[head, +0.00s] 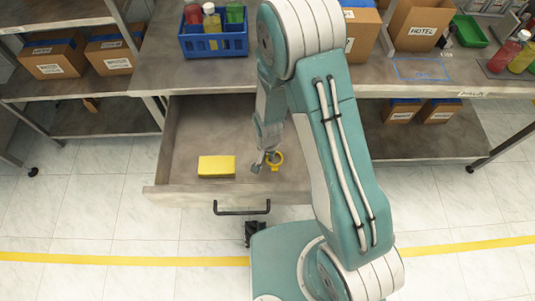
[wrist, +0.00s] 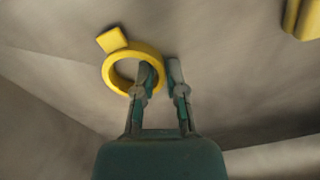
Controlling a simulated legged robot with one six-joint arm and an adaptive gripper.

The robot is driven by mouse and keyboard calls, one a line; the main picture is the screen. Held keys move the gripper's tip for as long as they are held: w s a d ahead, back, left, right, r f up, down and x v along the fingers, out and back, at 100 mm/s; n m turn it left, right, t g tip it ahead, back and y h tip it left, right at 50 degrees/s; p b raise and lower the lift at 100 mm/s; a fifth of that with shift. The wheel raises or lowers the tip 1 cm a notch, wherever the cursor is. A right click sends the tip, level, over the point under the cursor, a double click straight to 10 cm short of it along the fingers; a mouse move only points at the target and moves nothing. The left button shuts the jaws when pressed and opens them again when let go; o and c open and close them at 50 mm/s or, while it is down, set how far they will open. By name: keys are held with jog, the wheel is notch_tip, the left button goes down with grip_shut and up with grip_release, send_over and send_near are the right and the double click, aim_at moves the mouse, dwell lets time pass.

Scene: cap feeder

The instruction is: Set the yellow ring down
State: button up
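The yellow ring (wrist: 109,73), with a small block-like tab on its rim, is at my gripper (wrist: 160,66) in the wrist view. One finger is inside the ring's hole and the other is outside, with the ring's wall between them. My gripper looks shut on that wall. In the head view the ring (head: 279,160) is over the open drawer's floor, right of my gripper (head: 263,164). I cannot tell whether the ring touches the floor.
A yellow block (head: 216,167) lies in the open drawer (head: 185,130), left of the ring; its edge also shows in the wrist view (wrist: 306,18). The drawer's front handle (head: 242,211) faces the tiled floor. A blue crate (head: 215,43) with bottles stands on the bench above.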

jog(key=shift+o, duration=0.3)
jog(key=shift+r, duration=0.1)
jog(key=s+d+r+n+t, duration=0.1)
jog(key=d+r, duration=0.2)
jog(key=r, duration=1.1)
jog(key=s+d+r+n+t, duration=0.1)
jog(key=d+r, duration=0.2)
jog(key=r, duration=1.1)
jog(key=s+d+r+n+t, duration=0.2)
jog(key=s+d+r, duration=0.4)
jog(key=s+r, duration=0.5)
jog(key=shift+s+d+r+t, duration=0.25)
jog(key=shift+s+r+t, duration=0.1)
jog(key=shift+t, duration=0.35)
jog(key=shift+w, duration=0.1)
